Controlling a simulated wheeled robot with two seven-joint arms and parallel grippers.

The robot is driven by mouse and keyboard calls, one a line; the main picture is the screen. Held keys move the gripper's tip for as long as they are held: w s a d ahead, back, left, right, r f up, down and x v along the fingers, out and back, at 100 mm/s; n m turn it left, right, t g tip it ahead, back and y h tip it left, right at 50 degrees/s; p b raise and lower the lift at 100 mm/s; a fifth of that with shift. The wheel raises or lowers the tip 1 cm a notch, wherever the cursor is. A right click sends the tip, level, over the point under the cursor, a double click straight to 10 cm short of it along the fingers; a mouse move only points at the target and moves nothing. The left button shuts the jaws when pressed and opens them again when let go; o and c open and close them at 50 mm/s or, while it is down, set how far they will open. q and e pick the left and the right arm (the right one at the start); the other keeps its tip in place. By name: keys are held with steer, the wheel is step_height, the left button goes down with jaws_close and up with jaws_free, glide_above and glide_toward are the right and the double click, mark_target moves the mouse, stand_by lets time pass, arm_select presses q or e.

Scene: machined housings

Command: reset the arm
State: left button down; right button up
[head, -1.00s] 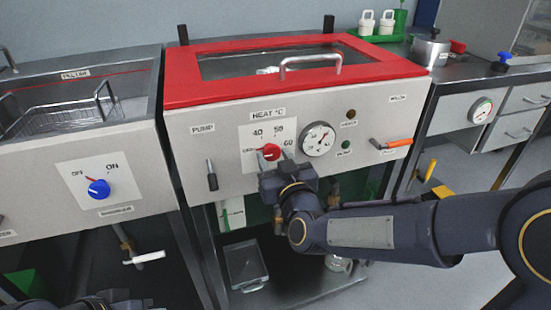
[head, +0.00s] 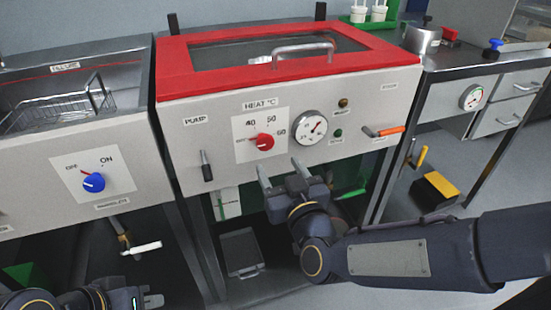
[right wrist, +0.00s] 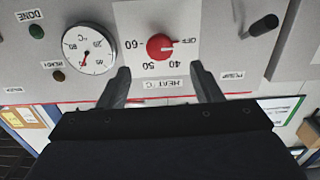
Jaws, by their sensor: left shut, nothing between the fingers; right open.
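My right gripper (head: 281,172) is open and empty, just in front of and below the heat panel. The red heat knob (head: 262,142) is above its fingertips and apart from them. In the right wrist view the red knob (right wrist: 160,47) shows beyond and between the two open fingers (right wrist: 160,80), touching neither. My left gripper (head: 150,301) is at the lower left edge, shut and empty, low in front of the left unit.
The red-lidded bath (head: 390,70) has a gauge (head: 310,127), a pump lever (head: 206,165) and an orange-handled valve (head: 384,131). The left unit has a blue knob (head: 93,182) and a white-handled tap (head: 142,248). A yellow-topped block (head: 436,188) stands on the floor at right.

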steer(key=shift+s+d, duration=0.1)
steer(key=shift+d, duration=0.05)
stand_by(0.3)
steer(key=s+d+f+m+g+h, duration=0.1)
steer(key=s+d+f+m+g, duration=0.2)
steer(key=s+d, duration=0.35)
steer(key=s+d+f+m+g, duration=0.1)
steer(key=s+d+f+g, duration=0.3)
steer(key=s, duration=0.3)
steer(key=s+d+f+m+g+h, duration=0.1)
steer(key=s+d+f+g, duration=0.1)
steer(key=s+d+g, duration=0.35)
step_height(320, 180, up, 28)
steer(key=s+d+p, duration=0.1)
steer(key=s+p, duration=0.1)
steer(key=p, duration=2.6)
steer(key=shift+s+d+t, duration=0.35)
steer(key=shift+t, duration=0.1)
steer(key=shift+r, duration=0.1)
